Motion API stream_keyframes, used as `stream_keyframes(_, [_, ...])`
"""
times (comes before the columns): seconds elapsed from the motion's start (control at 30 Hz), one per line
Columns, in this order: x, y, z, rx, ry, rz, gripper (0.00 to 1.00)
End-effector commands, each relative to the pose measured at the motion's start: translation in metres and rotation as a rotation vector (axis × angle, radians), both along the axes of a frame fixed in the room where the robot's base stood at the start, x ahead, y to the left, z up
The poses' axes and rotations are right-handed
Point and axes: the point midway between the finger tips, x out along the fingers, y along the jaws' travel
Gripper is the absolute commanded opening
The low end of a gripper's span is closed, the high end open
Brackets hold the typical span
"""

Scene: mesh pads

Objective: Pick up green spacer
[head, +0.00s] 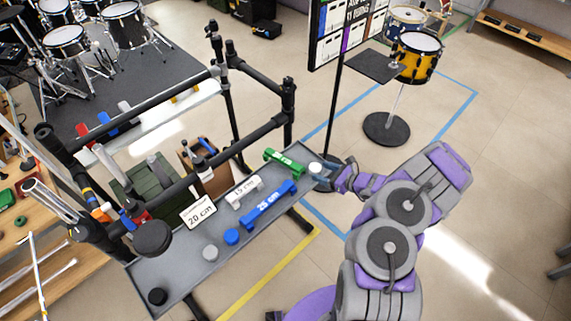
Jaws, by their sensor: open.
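The green spacer (280,157) is a short bar with wider ends.
A white spacer (244,194) and a blue spacer (269,205) lie left of the green one. A "20 cm" card (199,213) and several round pieces are on the tray. A black rack (180,178) stands behind. A drum stand (387,128) is beyond.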

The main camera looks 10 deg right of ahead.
Motion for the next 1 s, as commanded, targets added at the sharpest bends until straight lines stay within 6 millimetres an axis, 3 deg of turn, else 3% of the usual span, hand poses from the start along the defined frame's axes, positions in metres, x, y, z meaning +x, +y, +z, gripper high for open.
stream_keyframes(0.17, [-0.004,-0.013,-0.022,0.001,0.039,-0.055,0.64])
stream_keyframes(0.7, [0.063,0.045,-0.060,0.003,0.035,-0.053,0.64])
stream_keyframes(1.0, [0.080,0.060,-0.067,0.005,0.036,-0.057,0.64])
